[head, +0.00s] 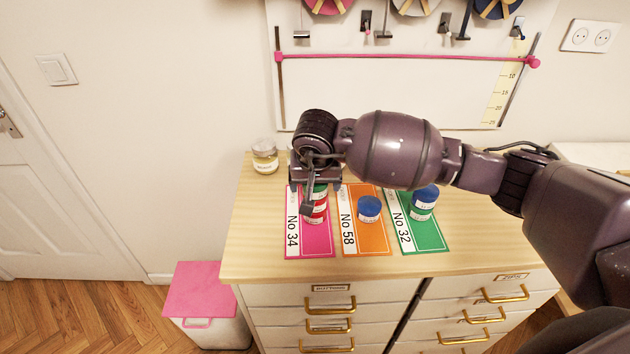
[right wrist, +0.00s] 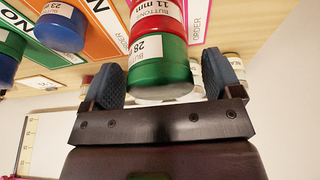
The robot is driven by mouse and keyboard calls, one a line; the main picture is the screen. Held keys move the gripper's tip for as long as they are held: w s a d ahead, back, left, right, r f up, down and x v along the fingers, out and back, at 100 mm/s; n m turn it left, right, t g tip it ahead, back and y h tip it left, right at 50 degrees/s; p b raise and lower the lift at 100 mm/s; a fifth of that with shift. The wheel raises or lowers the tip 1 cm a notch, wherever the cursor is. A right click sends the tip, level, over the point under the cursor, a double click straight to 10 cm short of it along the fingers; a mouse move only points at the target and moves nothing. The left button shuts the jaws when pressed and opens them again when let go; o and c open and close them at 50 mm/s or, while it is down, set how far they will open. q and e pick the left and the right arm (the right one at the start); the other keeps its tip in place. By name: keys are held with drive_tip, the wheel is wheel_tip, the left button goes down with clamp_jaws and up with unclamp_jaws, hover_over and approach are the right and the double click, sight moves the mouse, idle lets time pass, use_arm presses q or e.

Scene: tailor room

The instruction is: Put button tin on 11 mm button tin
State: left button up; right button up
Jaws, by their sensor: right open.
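A green button tin (right wrist: 160,68), labelled 28, stands on a red tin (right wrist: 155,20) labelled 11 mm in the right wrist view. In the head view the red tin (head: 316,214) is on the pink No 34 mat (head: 293,242), with the green tin (head: 320,190) above it, partly hidden by my gripper. My right gripper (head: 316,197) is open. Its two fingers stand on either side of the green tin, with a gap visible on each side in the right wrist view. My left gripper is not in view.
A blue tin (head: 369,209) sits on the orange No 58 mat (head: 372,243). A blue tin (head: 426,193) tops a green tin (head: 420,213) on the green No 32 mat (head: 432,242). A glass jar (head: 264,157) stands back left. The dresser top's left front (head: 250,250) is clear.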

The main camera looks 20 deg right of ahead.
drive_tip(key=v, duration=1.2)
drive_tip(key=shift+r, duration=0.15)
